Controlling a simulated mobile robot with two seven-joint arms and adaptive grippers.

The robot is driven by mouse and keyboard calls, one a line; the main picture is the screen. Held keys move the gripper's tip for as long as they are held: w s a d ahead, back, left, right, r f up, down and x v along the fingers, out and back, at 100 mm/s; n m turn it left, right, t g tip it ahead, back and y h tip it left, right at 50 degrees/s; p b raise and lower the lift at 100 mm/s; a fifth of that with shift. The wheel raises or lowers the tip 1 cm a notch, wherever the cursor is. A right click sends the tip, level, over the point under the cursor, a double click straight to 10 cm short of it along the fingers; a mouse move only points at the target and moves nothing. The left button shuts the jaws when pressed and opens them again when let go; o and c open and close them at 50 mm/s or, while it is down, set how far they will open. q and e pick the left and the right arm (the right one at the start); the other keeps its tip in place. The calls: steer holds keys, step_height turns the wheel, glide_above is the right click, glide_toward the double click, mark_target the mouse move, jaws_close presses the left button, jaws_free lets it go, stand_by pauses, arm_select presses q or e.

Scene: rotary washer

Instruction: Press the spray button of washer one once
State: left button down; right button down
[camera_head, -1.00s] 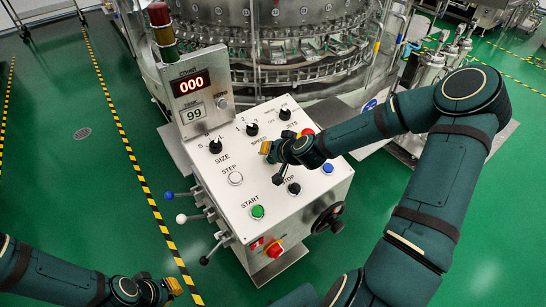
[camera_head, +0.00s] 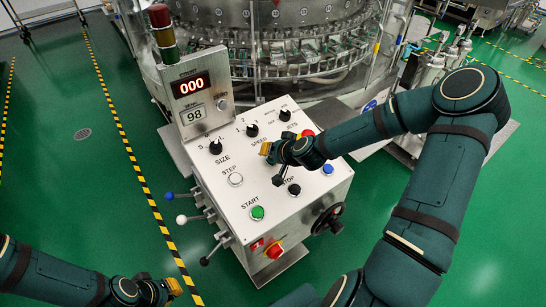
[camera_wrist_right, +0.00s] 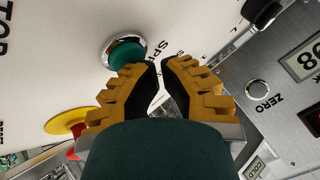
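The washer's sloping control panel (camera_head: 225,205) stands in the middle of the head view. In the right wrist view a teal round button (camera_wrist_right: 125,52) with a chrome ring sits beside a partly hidden label starting with "SP"; I cannot read it fully. This button is hidden by my arm in the head view. My right gripper (camera_head: 265,149) is over the upper middle of the panel. In the wrist view its yellow-padded fingertips (camera_wrist_right: 158,66) are nearly together, empty, close beside the teal button; contact cannot be told. My left gripper (camera_head: 172,288) is low at the left, away from the panel.
The panel has a green START button (camera_head: 257,213), a white STEP button (camera_head: 235,179), a black STOP button (camera_head: 294,189), a blue button (camera_head: 328,169) and dark knobs. A display post (camera_head: 195,95) rises behind. Levers (camera_head: 190,218) stick out left. Green floor is clear at left.

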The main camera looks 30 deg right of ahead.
mark_target(273, 162)
steer(key=shift+s+r, duration=0.15)
steer(key=shift+r, duration=0.4)
steer(key=shift+r+p, duration=0.1)
steer(key=shift+p, duration=0.25)
steer(key=shift+s+r+p, duration=0.2)
steer(key=shift+r+p, duration=0.45)
steer(key=shift+r, duration=0.15)
steer(key=shift+s+r+p, duration=0.25)
steer(key=shift+r+p, duration=0.35)
steer(key=shift+r, duration=0.15)
steer(key=shift+s+r+p, duration=0.2)
steer(key=shift+r+p, duration=0.45)
steer(key=shift+r, duration=0.15)
steer(key=shift+f, duration=0.1)
